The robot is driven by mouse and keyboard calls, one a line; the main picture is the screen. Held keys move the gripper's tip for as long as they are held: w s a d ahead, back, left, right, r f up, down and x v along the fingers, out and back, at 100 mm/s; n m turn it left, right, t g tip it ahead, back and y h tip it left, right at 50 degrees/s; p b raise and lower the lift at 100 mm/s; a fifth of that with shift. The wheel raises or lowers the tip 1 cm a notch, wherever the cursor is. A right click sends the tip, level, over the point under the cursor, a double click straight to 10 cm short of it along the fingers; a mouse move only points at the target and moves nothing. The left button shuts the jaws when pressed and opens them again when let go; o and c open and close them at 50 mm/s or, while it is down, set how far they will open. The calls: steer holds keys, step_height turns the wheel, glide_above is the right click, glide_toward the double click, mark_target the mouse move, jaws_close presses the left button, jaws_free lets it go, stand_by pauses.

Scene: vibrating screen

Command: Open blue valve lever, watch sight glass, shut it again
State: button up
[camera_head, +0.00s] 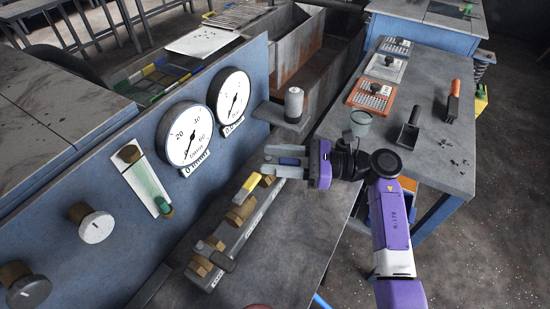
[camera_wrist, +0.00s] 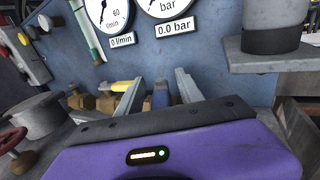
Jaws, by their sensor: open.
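My gripper (camera_head: 268,160) is open, its two fingers pointing left toward the blue panel. The blue valve lever (camera_head: 290,161) shows between the fingers, which stand apart on either side of it. In the wrist view the blue lever (camera_wrist: 160,97) also lies between the open fingers (camera_wrist: 160,77); I cannot tell whether either touches it. A yellow lever (camera_head: 247,187) sits on the same brass valve row, left of my gripper.
Two round gauges (camera_head: 184,134) (camera_head: 229,95) are on the panel, with 0 l/min and 0.0 bar labels below. A grey lever (camera_head: 222,261) is at the near end of the row. A grey shelf with a cylinder (camera_head: 294,104) stands beyond my gripper. A red handwheel (camera_wrist: 13,139) is at left.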

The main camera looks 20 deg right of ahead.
steer(key=b+v, duration=0.1)
steer(key=v, duration=0.6)
steer(key=shift+s+d, duration=0.25)
steer(key=shift+d, duration=0.05)
